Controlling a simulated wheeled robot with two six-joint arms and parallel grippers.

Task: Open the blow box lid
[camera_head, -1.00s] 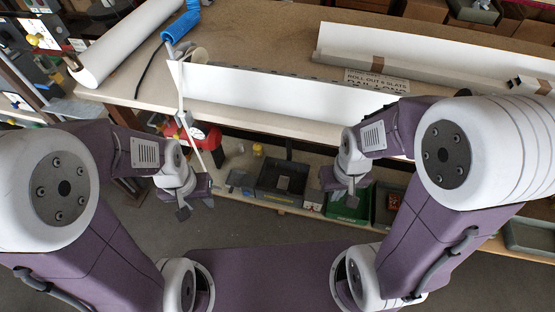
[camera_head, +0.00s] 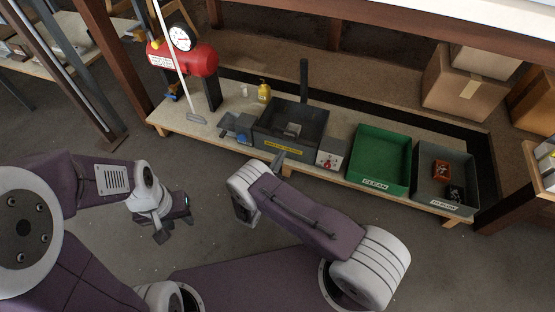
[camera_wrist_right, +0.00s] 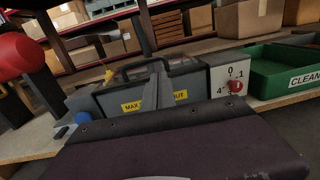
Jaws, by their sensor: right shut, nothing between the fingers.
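The blow box is a dark grey box (camera_head: 290,148) with a yellow label on its front, standing on the low shelf. It also shows in the right wrist view (camera_wrist_right: 112,100), where a dark frame with a handle-like bar (camera_wrist_right: 140,66) spans its top. I cannot tell clearly how the lid sits. My right gripper (camera_head: 280,157) is shut and empty, its tips close to the box's front; contact is unclear. In the wrist view its fingers (camera_wrist_right: 158,92) hide the middle of the label. My left gripper (camera_head: 176,228) is open and empty, over the floor to the left.
A control panel with a red knob (camera_head: 328,159) stands right of the box, then a green bin (camera_head: 378,182) and a grey bin (camera_head: 440,200). A yellow bottle (camera_head: 263,92) and red tank (camera_head: 192,58) are left. A dark post (camera_head: 304,78) rises behind.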

